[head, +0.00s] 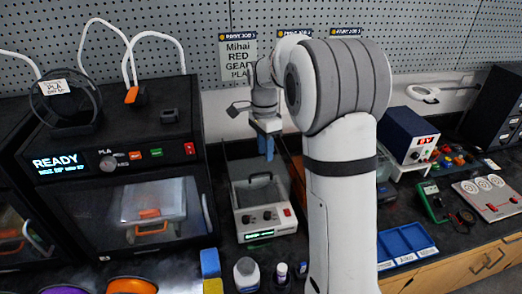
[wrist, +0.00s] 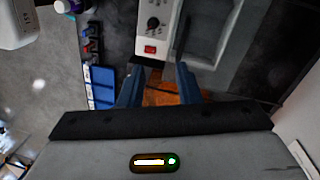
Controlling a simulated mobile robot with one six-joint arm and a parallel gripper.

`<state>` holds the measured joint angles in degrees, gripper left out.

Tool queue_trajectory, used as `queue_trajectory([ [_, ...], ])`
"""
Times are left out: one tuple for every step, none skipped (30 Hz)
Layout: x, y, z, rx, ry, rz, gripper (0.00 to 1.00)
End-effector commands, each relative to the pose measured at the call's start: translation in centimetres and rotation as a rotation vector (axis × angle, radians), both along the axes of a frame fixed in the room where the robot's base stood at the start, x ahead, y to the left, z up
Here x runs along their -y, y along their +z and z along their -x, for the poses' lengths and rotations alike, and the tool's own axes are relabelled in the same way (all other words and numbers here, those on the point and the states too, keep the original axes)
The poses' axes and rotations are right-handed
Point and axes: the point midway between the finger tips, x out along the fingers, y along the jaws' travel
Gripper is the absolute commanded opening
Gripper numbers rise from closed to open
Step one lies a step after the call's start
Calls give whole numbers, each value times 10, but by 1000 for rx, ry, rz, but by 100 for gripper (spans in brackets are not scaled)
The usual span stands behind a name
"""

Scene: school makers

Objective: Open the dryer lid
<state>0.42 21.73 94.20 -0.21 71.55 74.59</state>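The dryer, a pale box with a knobbed front panel (head: 266,219), a red switch and a small green display, stands on the bench in the middle of the head view. My gripper (head: 265,147) hangs above the back part of the lid, fingers pointing down. In the wrist view its two blue fingers (wrist: 158,85) stand apart with nothing held between them. The dryer's panel (wrist: 152,35) with its red switch shows beyond them. Contact with the lid cannot be made out.
A black machine with a READY display (head: 120,163) stands close on the left. A blue tray (head: 407,243), a dark blue box with a red display (head: 405,135) and small electronics are on the right. Bottles (head: 247,273) stand in front of the dryer. A pegboard wall is behind.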

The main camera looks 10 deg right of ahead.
Motion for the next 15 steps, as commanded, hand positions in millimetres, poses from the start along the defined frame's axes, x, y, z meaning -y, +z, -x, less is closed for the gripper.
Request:
queue_trajectory([
  [1, 0, -13, -20, -60, 8, 31],
  [1, -2, -19, -30, -96, 14, 31],
  [1, -4, -25, -38, -137, 20, 31],
  [2, -6, -30, -45, -163, 25, 31],
  [2, -8, -33, -51, -185, 29, 31],
  [2, -10, -36, -56, -209, 33, 31],
  [2, -11, -38, -60, -224, 36, 31],
  [2, -13, -40, -63, -234, 38, 31],
  [3, -15, -41, -66, -246, 40, 31],
  [3, -17, -41, -67, -251, 41, 31],
  [3, -20, -41, -68, -253, 42, 31],
  [3, -24, -40, -69, -255, 42, 31],
  [3, -28, -39, -69, -255, 42, 31],
  [3, -33, -38, -70, -255, 42, 31],
  [3, -39, -36, -70, -255, 41, 31],
])
